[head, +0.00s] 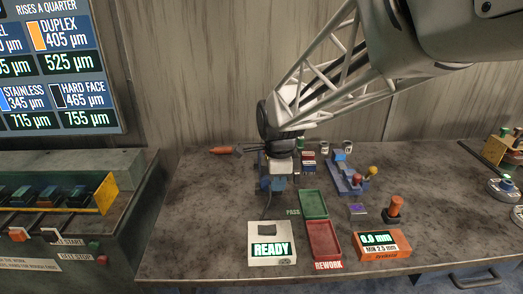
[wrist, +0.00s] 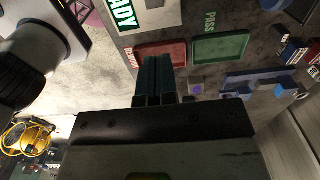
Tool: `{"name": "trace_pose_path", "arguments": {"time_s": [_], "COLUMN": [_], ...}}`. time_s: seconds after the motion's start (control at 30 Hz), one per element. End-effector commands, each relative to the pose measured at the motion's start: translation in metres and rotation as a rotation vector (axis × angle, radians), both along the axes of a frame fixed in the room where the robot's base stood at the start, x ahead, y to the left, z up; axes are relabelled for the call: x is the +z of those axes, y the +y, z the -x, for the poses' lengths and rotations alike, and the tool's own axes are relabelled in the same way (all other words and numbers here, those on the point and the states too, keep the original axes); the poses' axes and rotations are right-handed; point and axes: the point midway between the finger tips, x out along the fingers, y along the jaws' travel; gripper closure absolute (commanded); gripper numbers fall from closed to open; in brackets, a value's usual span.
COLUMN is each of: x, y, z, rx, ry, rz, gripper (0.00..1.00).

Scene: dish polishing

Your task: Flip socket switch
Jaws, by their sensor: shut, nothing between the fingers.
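My gripper (head: 277,184) hangs over the table, left of the green PASS tray. In the wrist view its teal fingers (wrist: 153,80) are together with nothing between them. I cannot clearly pick out the socket switch in either view; my arm and gripper hide part of the table around them. Part of the READY box also shows at the top of the wrist view (wrist: 150,18).
The green PASS tray (head: 314,204) and red REWORK tray (head: 323,240) lie right of the READY box. A gauge reading 0.0 mm (head: 381,244), an orange-handled tool (head: 395,207) and a blue rack (head: 345,177) stand further right. An orange-handled tool (head: 222,150) lies behind. The table's left part is clear.

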Motion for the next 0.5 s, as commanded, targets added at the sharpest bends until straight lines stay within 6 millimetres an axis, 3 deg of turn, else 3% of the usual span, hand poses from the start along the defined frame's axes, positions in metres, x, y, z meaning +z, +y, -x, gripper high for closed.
{"name": "trace_pose_path", "arguments": {"time_s": [0.5], "x": [-0.0054], "y": [0.0000], "z": [0.0000], "rx": [0.000], "ry": [0.000], "rz": [0.000], "gripper": [1.00]}}
